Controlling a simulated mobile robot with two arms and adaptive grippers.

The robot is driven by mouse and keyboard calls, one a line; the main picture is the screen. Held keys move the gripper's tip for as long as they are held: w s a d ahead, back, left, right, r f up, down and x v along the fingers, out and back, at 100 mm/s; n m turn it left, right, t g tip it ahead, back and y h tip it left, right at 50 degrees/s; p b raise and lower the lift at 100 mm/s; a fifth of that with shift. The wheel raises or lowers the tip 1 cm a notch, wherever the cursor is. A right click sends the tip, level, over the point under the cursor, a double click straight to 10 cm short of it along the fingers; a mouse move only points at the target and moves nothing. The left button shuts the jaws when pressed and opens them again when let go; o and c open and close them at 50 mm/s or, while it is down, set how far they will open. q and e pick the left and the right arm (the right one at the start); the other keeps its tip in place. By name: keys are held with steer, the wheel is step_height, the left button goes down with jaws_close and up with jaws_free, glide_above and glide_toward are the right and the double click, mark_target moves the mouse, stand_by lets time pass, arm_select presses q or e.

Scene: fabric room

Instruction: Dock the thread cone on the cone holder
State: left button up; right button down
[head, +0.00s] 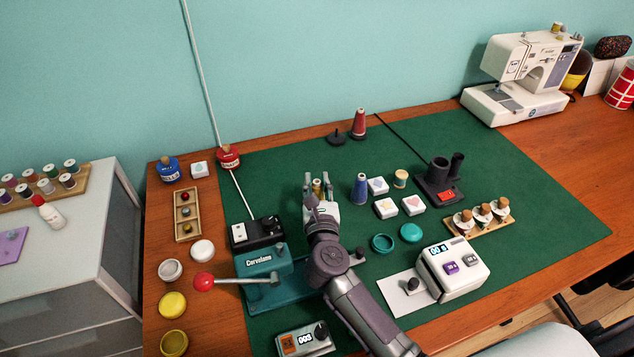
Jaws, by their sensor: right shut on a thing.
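My right gripper (318,185) is over the green mat, left of the blue thread cone. It is shut on a small yellow-gold thing (318,188), which looks like a thread cone; the fingers hide much of it. A blue thread cone (360,188) stands upright on the mat, apart from the gripper. A red thread cone (359,123) stands upright near the mat's back edge. My left gripper is not in view.
White blocks (385,208) and a black stand with dark cylinders (439,180) are to the right. A teal lever press (264,272) is left of my right arm. A sewing machine (525,75) stands at back right. The mat (285,155) is clear behind the gripper.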

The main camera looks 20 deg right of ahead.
mark_target(317, 186)
steer(key=shift+f, duration=0.25)
steer(key=c, duration=1.2)
jaws_free()
steer(key=shift+s, duration=0.1)
steer(key=shift+v, duration=5.45)
